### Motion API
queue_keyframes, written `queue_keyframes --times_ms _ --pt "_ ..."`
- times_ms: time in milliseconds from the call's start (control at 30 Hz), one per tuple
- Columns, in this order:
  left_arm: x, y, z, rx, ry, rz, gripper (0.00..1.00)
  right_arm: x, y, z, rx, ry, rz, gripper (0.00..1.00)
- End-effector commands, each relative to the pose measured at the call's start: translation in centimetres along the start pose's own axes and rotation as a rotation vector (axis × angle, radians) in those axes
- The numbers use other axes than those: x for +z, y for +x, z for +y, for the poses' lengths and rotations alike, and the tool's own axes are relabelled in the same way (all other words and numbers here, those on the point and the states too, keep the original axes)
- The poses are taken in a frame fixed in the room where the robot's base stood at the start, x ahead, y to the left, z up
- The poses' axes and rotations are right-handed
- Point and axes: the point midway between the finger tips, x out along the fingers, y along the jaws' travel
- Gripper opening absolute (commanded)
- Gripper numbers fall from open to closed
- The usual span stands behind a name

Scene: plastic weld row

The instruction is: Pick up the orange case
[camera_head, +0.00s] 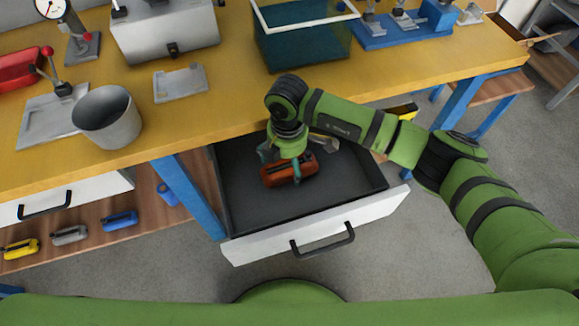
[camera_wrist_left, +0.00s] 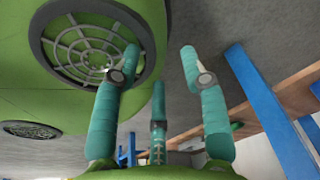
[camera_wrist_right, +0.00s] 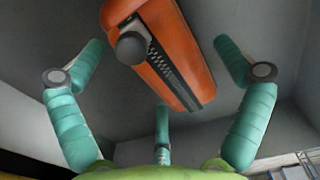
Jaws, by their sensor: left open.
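The orange case (camera_head: 289,174) lies in the open dark drawer (camera_head: 245,210) under the yellow workbench. It also shows in the right wrist view (camera_wrist_right: 175,55), with a dark ridged strip and a round dark knob. My right gripper (camera_head: 286,160) reaches down into the drawer over the case. In the right wrist view its fingers (camera_wrist_right: 160,62) are spread on both sides of the case, with gaps visible. My left gripper (camera_wrist_left: 158,62) is open and empty in the left wrist view, away from the case. It is not seen in the head view.
The drawer's white front (camera_head: 315,230) and side walls surround the case. On the bench above stand a grey cup (camera_head: 107,118), a grey plate (camera_head: 180,84) and a teal bin (camera_head: 300,45). A blue table leg (camera_head: 188,195) is left of the drawer. Yellow, grey and blue cases (camera_head: 119,220) lie on the lower shelf.

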Motion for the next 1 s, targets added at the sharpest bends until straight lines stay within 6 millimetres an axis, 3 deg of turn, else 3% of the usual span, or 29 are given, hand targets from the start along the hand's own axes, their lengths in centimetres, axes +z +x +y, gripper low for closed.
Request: queue_keyframes --times_ms 33,100,133,567,867,1000 --pt "-0.1 0.0 0.1 0.002 0.000 0.002 0.43 0.0 0.0 0.0 0.000 0.000 0.000 0.76" --pt "-0.2 0.0 0.2 0.003 -0.001 0.004 0.43 0.0 0.0 0.0 0.000 0.000 0.001 0.48" --pt "-0.2 0.0 0.3 0.004 -0.001 0.005 0.43 0.0 0.0 0.0 0.000 0.000 0.001 0.42" --pt "-1.2 0.1 0.3 0.003 -0.001 0.018 0.43 0.0 -0.3 -0.1 -0.002 0.000 0.001 0.42" --pt "-1.2 0.2 0.1 0.002 0.000 0.021 0.43 0.0 -4.1 0.1 0.003 -0.002 0.002 0.42" --pt "-1.4 0.2 -0.1 -0.001 0.001 0.023 0.43 2.5 -5.7 -1.5 0.001 0.002 -0.001 0.42"
